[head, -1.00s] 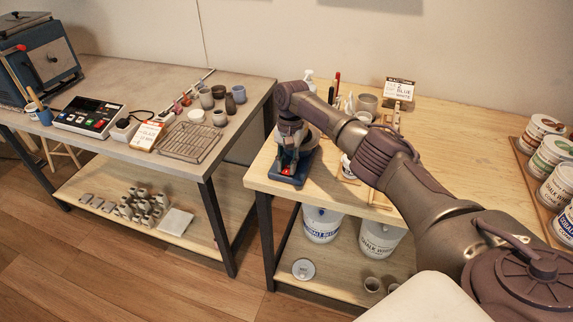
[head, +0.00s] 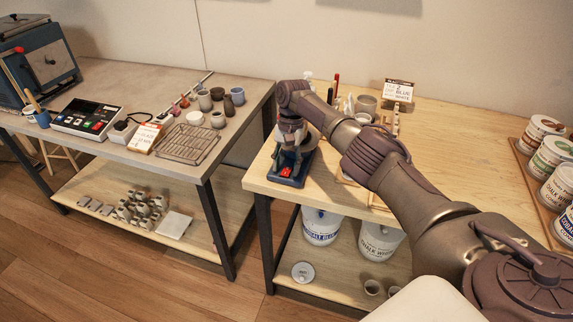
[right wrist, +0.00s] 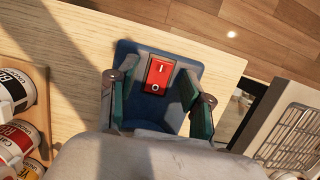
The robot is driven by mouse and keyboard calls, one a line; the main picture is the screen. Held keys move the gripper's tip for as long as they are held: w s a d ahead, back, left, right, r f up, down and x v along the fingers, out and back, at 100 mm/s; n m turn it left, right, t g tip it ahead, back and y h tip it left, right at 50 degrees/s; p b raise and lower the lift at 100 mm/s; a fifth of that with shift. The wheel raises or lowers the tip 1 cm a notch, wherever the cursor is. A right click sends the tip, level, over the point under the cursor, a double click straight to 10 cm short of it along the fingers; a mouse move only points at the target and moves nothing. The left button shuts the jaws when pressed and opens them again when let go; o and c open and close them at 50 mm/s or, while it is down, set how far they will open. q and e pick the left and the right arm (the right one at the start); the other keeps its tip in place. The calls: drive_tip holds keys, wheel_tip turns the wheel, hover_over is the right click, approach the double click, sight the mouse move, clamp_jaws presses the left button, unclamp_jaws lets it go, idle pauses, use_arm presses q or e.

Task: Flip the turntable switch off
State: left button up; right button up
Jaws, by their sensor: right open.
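The turntable's blue base (head: 288,181) sits at the front left corner of the right wooden table. Its red rocker switch (head: 286,171) faces up, and in the right wrist view the switch (right wrist: 159,75) shows I and O marks. My right gripper (head: 290,158) hangs over the base, pointing down. In the right wrist view my right gripper (right wrist: 158,90) is open and empty, with one finger on each side of the switch and apart from it. The rest of the turntable is mostly hidden behind my gripper. My left gripper is out of view.
Glaze tubs (head: 556,185) stand in a tray at the right. Tools and cups (head: 366,104) stand behind my right arm. A wire rack (head: 187,144) lies on the left table, across a gap. The tabletop just right of my arm is clear.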

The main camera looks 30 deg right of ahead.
drive_tip(key=v, duration=1.2)
drive_tip(key=shift+s, duration=0.1)
